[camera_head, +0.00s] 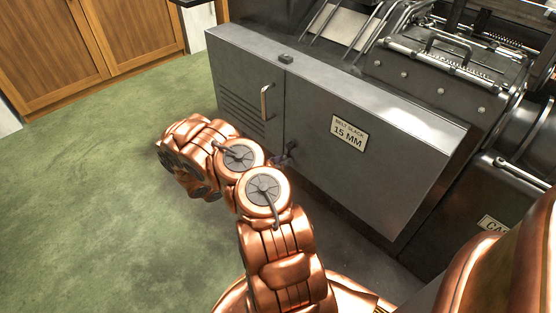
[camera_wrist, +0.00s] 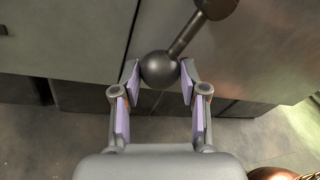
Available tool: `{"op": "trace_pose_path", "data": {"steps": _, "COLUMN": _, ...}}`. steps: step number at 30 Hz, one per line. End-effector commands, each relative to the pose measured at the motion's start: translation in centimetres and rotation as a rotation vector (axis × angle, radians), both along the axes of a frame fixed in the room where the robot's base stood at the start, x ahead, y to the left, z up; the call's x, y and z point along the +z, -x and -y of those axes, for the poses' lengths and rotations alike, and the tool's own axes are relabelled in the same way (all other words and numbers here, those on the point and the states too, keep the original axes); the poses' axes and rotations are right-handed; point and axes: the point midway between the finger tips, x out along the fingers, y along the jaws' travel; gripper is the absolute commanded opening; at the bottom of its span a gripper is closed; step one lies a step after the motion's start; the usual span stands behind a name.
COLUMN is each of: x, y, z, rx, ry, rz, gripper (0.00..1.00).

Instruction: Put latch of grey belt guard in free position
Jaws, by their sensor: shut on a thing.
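The grey belt guard (camera_head: 365,180) is a metal cover on the machine, with a "BELT SLACK 15 MM" plate. Its latch (camera_head: 290,149) is a small dark lever at the seam beside the guard's door, partly hidden behind my arm. In the wrist view the latch (camera_wrist: 183,44) has a round pivot at the upper right and a dark ball knob (camera_wrist: 160,70) at its lower-left end. My gripper (camera_wrist: 160,80) is shut on the ball knob, with a lilac pad on each side of it.
A louvred door (camera_head: 245,90) with a vertical bar handle (camera_head: 265,102) is left of the latch. Machine rollers and bars (camera_head: 450,60) stand behind the guard. Green floor (camera_head: 90,200) is open at left, with wooden cabinets (camera_head: 90,45) behind.

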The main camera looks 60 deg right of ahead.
Motion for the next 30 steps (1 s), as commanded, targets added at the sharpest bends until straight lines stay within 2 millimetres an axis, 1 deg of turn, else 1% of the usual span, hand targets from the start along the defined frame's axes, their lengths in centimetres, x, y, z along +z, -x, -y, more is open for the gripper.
{"op": "trace_pose_path", "data": {"steps": 1, "x": -0.22, "y": 0.08, "z": -0.04, "rx": 0.0, "ry": -0.004, "rz": -0.006, "gripper": 0.0}}
{"op": "trace_pose_path", "data": {"steps": 13, "x": -0.2, "y": 0.32, "z": 0.02, "rx": -0.005, "ry": -0.004, "rz": -0.012, "gripper": 0.0}}
{"op": "trace_pose_path", "data": {"steps": 14, "x": -0.21, "y": 0.34, "z": 0.02, "rx": -0.005, "ry": -0.004, "rz": -0.012, "gripper": 0.44}}
{"op": "trace_pose_path", "data": {"steps": 15, "x": -0.18, "y": 0.34, "z": 0.03, "rx": -0.005, "ry": -0.004, "rz": -0.012, "gripper": 0.48}}
{"op": "trace_pose_path", "data": {"steps": 21, "x": -0.11, "y": 0.26, "z": 0.02, "rx": -0.004, "ry": -0.003, "rz": -0.011, "gripper": 0.67}}
{"op": "trace_pose_path", "data": {"steps": 30, "x": -0.04, "y": 0.17, "z": -0.03, "rx": -0.002, "ry": -0.002, "rz": -0.01, "gripper": 0.67}}
